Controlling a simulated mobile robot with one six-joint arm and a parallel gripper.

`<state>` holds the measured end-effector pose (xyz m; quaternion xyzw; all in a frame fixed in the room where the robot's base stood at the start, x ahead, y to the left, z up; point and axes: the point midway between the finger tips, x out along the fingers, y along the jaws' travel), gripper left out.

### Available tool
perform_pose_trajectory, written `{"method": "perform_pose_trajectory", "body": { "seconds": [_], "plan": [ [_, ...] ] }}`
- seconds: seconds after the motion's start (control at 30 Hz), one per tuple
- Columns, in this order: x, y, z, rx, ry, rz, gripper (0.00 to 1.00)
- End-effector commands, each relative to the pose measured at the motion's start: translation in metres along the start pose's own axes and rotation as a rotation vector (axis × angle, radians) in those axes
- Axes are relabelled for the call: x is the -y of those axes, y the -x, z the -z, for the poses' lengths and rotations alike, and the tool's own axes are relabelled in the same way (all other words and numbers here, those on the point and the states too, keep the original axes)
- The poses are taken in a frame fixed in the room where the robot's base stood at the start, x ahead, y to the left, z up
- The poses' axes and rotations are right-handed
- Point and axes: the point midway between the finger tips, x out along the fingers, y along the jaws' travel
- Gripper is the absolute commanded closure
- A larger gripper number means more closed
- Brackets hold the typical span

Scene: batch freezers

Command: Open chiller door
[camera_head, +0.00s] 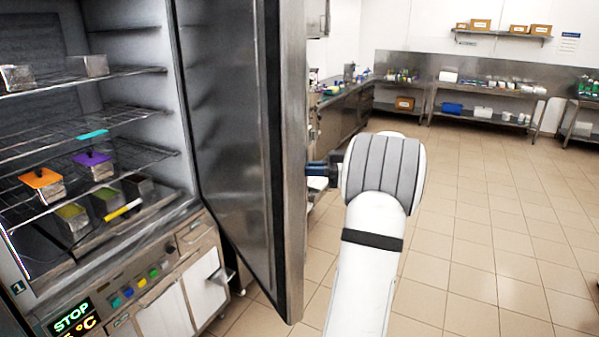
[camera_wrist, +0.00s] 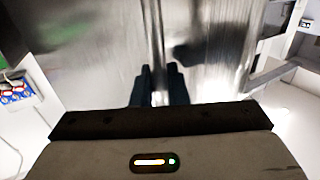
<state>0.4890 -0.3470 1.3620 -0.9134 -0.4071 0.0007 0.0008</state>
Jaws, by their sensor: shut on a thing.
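The chiller door (camera_head: 232,150) stands wide open in the head view, swung out to the right of the chiller cabinet. Its inner face is toward me. My gripper (camera_head: 312,170) is at the outer side of the door near its free edge, partly hidden behind my white arm. In the wrist view, my gripper's dark fingers (camera_wrist: 159,72) are shut on a vertical metal bar, the door handle (camera_wrist: 153,30). The door's shiny steel outer face (camera_wrist: 100,60) fills much of that view. In the head view the handle is hidden by the door.
Inside the chiller, wire shelves (camera_head: 90,128) hold metal containers, some with orange (camera_head: 40,178) and purple lids. A lit display (camera_head: 73,315) reads STOP. Steel benches (camera_head: 480,90) line the back wall. The tiled floor (camera_head: 480,230) to the right is clear.

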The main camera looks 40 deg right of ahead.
Motion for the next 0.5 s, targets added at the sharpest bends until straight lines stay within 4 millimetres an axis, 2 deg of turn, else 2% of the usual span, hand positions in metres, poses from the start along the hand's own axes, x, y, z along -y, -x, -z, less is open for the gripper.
{"method": "perform_pose_trajectory", "body": {
  "seconds": [0.1,0.13,0.33,0.5],
  "plan": [
    [0.0015,-0.0010,-0.0019,0.002,-0.005,0.008,1.00],
    [0.0016,-0.0014,-0.0019,0.002,-0.005,0.009,0.86],
    [0.0011,-0.0035,-0.0016,0.001,-0.004,0.011,0.69],
    [-0.0002,-0.0048,-0.0019,0.001,-0.004,0.011,0.69]
  ]
}}
